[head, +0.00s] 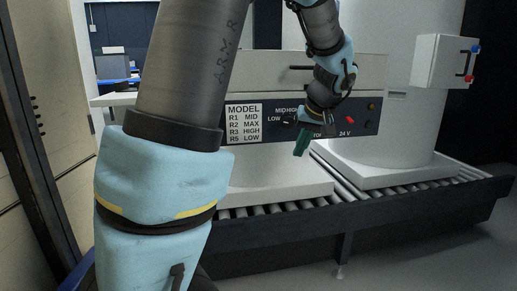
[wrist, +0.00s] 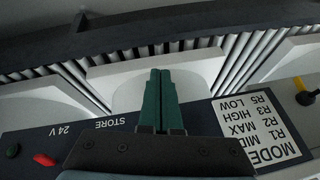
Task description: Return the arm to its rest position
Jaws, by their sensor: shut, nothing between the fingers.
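My gripper (head: 302,142) hangs in front of the control panel in the head view, its green fingers pointing down and empty. In the wrist view my gripper (wrist: 160,75) shows its two green fingers pressed together. My arm crosses the left and upper middle of the head view and hides part of the panel and what lies behind it.
The dark control panel (head: 277,127) carries a white label (head: 243,123), knobs and a red switch (head: 350,120). Below it runs a roller conveyor (head: 345,190) with white tank bases. A white box (head: 443,62) is at right. Open floor lies at front right.

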